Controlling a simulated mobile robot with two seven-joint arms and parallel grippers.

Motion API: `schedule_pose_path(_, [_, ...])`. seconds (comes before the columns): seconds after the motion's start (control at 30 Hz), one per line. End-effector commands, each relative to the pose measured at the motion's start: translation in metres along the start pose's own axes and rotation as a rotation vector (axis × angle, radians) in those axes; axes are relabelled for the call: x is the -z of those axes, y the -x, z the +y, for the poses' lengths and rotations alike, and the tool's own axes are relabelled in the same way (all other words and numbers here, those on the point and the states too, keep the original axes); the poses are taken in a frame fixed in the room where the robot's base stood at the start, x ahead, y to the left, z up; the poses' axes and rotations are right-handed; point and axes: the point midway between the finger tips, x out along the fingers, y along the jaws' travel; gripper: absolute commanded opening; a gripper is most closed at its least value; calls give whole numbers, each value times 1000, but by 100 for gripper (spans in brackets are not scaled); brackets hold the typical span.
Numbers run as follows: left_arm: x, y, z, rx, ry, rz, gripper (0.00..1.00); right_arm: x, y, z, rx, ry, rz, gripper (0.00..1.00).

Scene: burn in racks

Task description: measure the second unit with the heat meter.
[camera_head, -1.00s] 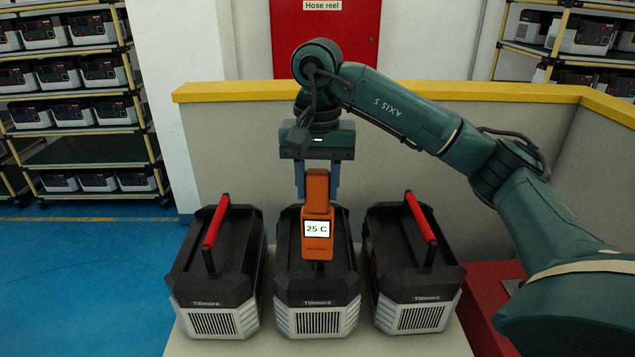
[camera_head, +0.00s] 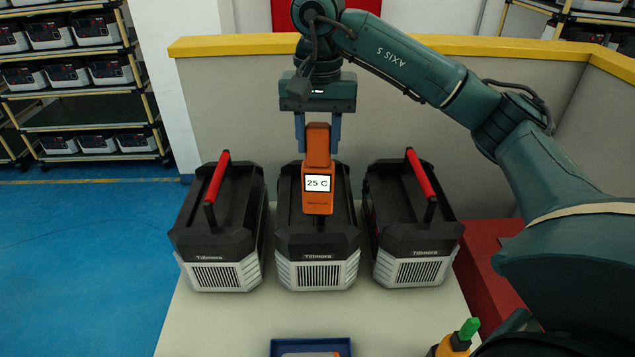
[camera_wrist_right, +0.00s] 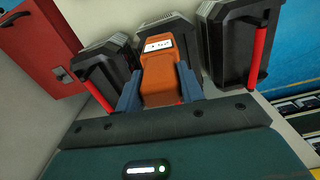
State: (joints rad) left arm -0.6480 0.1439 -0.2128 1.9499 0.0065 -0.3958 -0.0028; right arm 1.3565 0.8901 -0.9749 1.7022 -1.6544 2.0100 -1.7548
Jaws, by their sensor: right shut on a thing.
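Three black and grey units stand in a row on a pale table: the left unit (camera_head: 219,235), the middle unit (camera_head: 316,245) and the right unit (camera_head: 414,230). The left and right units show red handles; the middle one's handle is hidden or not visible. My right gripper (camera_head: 318,135) is shut on the orange heat meter (camera_head: 318,202), which reads 25 C. The meter is upright in front of or over the middle unit; I cannot tell whether they touch. In the right wrist view the meter (camera_wrist_right: 160,75) sits between the blue fingers. My left gripper is not in view.
A blue tray (camera_head: 310,347) lies at the table's near edge, with a yellow and green object (camera_head: 458,340) to its right. A low grey wall with a yellow top (camera_head: 230,45) stands behind the units. Racks of units (camera_head: 75,70) stand at the left.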

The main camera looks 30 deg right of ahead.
Motion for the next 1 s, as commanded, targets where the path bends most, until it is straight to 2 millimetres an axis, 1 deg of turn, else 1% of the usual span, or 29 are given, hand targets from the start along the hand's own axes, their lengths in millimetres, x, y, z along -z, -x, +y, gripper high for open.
schedule_pose_path(0.17, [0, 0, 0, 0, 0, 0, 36, 0, 1, 0, 1, 0, 1, 0])
schedule_pose_path(0.27, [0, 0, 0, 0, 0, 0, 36, 0, 5, 0, 2, 0, 2, 0])
schedule_pose_path(1.0, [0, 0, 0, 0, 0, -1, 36, 0, 80, 0, 2, -1, 4, 0])
